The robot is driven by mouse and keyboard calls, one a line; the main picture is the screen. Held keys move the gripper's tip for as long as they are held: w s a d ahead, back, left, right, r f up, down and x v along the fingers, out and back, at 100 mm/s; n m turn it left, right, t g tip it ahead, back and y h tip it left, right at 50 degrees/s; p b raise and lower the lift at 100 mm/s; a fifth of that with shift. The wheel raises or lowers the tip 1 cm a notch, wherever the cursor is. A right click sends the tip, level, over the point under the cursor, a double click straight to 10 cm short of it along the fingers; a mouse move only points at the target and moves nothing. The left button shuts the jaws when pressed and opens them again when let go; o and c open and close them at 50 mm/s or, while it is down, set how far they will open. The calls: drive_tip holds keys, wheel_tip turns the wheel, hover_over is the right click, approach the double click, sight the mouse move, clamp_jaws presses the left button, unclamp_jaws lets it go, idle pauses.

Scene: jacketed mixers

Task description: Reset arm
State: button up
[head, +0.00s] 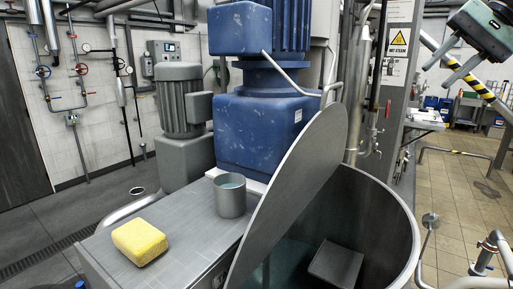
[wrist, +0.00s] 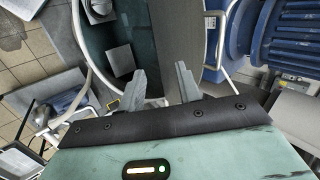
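My gripper (head: 434,75) is raised at the top right of the head view, up and to the right of the open mixer vessel (head: 393,213). Its two fingers are apart with nothing between them; the wrist view also shows the gap between the fingertips (wrist: 161,72). The vessel's lid (head: 300,190) stands tilted up on its left side. A dark grey block (head: 335,265) is inside the vessel, and it also shows in the wrist view (wrist: 121,60).
A yellow sponge (head: 139,242) and a grey metal cup (head: 230,196) of bluish liquid sit on the grey ledge (head: 185,225) left of the lid. A blue motor housing (head: 262,130) rises behind. Pipes with a valve (head: 488,255) stand at the right. Tiled floor (head: 450,190) shows beyond.

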drive_tip(key=s+a+f+n+g+h+b, duration=0.1)
drive_tip(key=s+a+f+n+g+b, duration=0.3)
drive_tip(key=a+f, duration=0.65)
drive_tip(key=s+a+f+n+t+h+b, duration=0.1)
drive_tip(key=s+a+f+n+h, duration=0.1)
drive_tip(key=s+a+f, duration=0.8)
drive_tip(key=s+f+n+h+b, duration=0.1)
drive_tip(key=s+f+n, duration=0.2)
drive_tip(key=s+f, duration=0.3)
drive_tip(key=s+f+n+h+b, duration=0.1)
drive_tip(key=s+f+n, duration=0.3)
drive_tip(key=f, duration=0.9)
drive_tip(key=s+h, duration=0.1)
drive_tip(key=s, duration=0.2)
drive_tip(key=shift+a+f+n+b, duration=0.25)
drive_tip(key=shift+a+n+b, duration=0.05)
drive_tip(key=shift+b, duration=0.1)
